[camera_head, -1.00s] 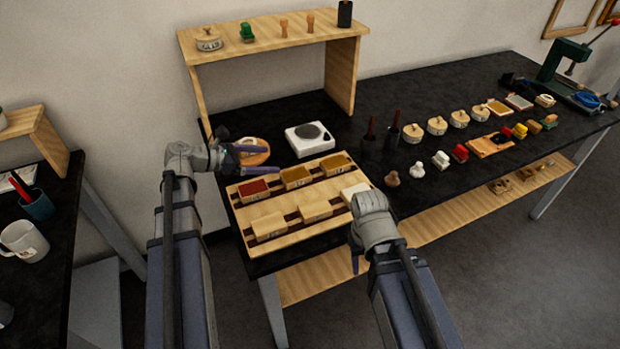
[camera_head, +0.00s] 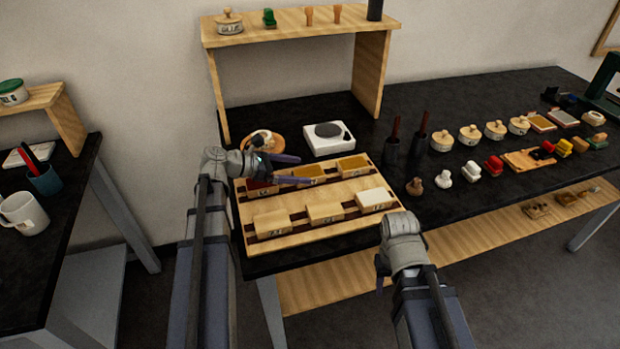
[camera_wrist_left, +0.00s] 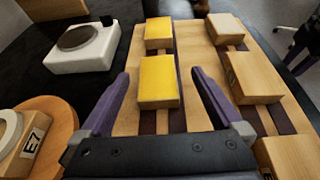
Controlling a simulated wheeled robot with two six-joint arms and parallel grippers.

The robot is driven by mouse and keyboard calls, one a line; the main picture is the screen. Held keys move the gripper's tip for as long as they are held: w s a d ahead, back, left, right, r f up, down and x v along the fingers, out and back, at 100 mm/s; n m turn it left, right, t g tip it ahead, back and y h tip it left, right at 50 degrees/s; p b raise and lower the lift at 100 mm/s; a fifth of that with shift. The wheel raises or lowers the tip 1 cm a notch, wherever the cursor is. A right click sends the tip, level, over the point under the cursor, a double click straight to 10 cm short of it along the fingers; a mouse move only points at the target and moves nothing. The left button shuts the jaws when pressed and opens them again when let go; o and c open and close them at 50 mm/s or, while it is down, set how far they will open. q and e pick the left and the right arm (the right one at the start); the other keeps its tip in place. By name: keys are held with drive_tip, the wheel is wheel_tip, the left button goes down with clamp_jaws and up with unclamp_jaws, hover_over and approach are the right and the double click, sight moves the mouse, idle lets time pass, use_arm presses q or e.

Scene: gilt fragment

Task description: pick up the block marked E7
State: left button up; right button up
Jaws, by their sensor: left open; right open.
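A block marked E7 (camera_wrist_left: 32,140) shows at the lower left of the left wrist view. It has a pale wooden side and a white rounded part, and sits on a round wooden board (camera_wrist_left: 62,112). In the head view the round board (camera_head: 277,146) is behind my left gripper, which partly hides what it holds. My left gripper (camera_head: 305,170) is open and empty over the tray's back row. In the left wrist view its fingers (camera_wrist_left: 160,76) are spread either side of a yellow-topped block (camera_wrist_left: 158,80). My right gripper (camera_head: 383,272) is low at the tray's front right, its fingers mostly hidden.
The slatted tray (camera_head: 342,190) holds several labelled blocks in two rows. A white device with a dark disc (camera_head: 328,138) stands behind it. A wooden shelf (camera_head: 290,32) rises at the back. Several stamps, round lidded tins (camera_head: 470,134) and dark holders stand to the right.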

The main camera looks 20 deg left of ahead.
sight(319, 170)
use_arm(q)
drive_tip(key=shift+b+x, duration=1.4)
drive_tip(key=shift+x, duration=2.4)
drive_tip(key=shift+w+a, duration=0.15)
drive_tip(key=shift+a, duration=0.05)
drive_tip(key=c, duration=1.4)
